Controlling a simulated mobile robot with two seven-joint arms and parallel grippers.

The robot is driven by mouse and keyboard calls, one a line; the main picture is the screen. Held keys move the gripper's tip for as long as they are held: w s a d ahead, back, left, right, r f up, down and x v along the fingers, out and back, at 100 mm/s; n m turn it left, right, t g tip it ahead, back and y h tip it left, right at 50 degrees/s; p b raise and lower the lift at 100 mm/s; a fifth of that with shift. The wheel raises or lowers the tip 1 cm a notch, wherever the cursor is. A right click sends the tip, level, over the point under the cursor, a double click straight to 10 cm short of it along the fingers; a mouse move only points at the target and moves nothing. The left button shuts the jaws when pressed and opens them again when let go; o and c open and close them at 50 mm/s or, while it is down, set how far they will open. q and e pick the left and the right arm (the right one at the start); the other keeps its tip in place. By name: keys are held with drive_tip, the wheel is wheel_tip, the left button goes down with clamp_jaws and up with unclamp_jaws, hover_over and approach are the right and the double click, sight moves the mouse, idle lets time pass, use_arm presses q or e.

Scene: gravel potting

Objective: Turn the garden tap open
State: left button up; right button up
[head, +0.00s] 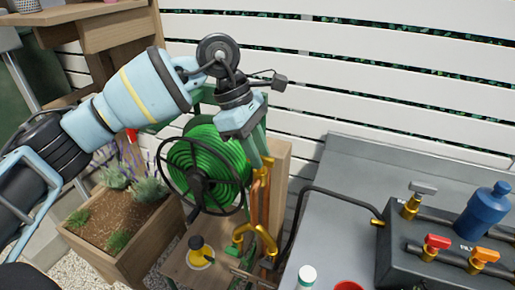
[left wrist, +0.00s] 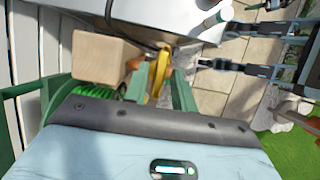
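The garden tap is a brass-yellow fitting (head: 266,240) in the lower middle of the head view, by a copper pipe (head: 262,200) on a wooden post. My left gripper (head: 262,158) points down above it, beside the green hose reel. In the left wrist view the two green fingers (left wrist: 160,92) stand apart, with a yellow piece (left wrist: 157,72) showing beyond and between them. I cannot tell whether a finger touches it. The arm hides part of the tap's surroundings.
A green hose reel (head: 222,160) with a dark wheel (head: 197,178) stands left of the pipe. A grey bench (head: 345,170) is at right, with a dark valve box (head: 400,245) and a blue bottle (head: 484,210). A wooden planter (head: 145,243) stands at left, and a slatted white fence behind.

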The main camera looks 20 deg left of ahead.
use_arm(q)
clamp_jaws()
use_arm(e)
drive_tip(key=shift+r, duration=0.1)
